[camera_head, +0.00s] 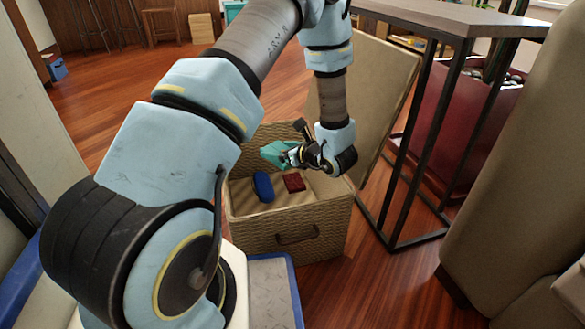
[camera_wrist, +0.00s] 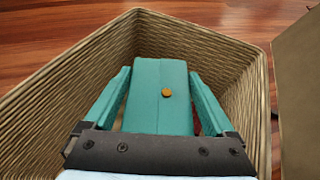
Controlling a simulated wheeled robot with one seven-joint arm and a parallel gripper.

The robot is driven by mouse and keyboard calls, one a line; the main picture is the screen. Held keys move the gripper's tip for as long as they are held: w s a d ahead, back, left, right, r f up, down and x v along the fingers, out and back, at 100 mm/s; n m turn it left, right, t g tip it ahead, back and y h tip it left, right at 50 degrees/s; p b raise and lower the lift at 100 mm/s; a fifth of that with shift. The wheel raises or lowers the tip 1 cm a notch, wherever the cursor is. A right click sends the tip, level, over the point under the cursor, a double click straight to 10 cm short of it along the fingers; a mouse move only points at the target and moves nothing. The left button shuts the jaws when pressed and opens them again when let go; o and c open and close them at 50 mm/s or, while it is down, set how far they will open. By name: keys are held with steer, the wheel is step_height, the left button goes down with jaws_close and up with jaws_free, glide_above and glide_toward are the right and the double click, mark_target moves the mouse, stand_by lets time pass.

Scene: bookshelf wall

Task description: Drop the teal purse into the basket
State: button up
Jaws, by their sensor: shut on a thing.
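The teal purse (camera_head: 274,153) is held in my gripper (camera_head: 291,154), over the open wicker basket (camera_head: 288,232). In the wrist view the purse (camera_wrist: 160,85) shows a round gold button and sits between the two fingers of my gripper (camera_wrist: 160,105), which is shut on it. The woven basket walls (camera_wrist: 62,108) surround it in that view. In the head view the purse appears above the things on the basket floor, around rim height. The purse hides most of the basket floor in the wrist view.
A blue rounded object (camera_head: 264,187) and a dark red patterned item (camera_head: 294,182) lie inside the basket. The basket's lid (camera_head: 375,85) stands open behind it to the right. A dark-framed table (camera_head: 450,18) stands on the right, with a tan padded seat (camera_head: 530,170) nearer me.

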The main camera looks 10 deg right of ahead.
steer(key=o, duration=1.1)
steer(key=shift+o, duration=0.2)
steer(key=p+v, duration=0.4)
steer(key=v, duration=0.7)
steer(key=shift+w, duration=0.1)
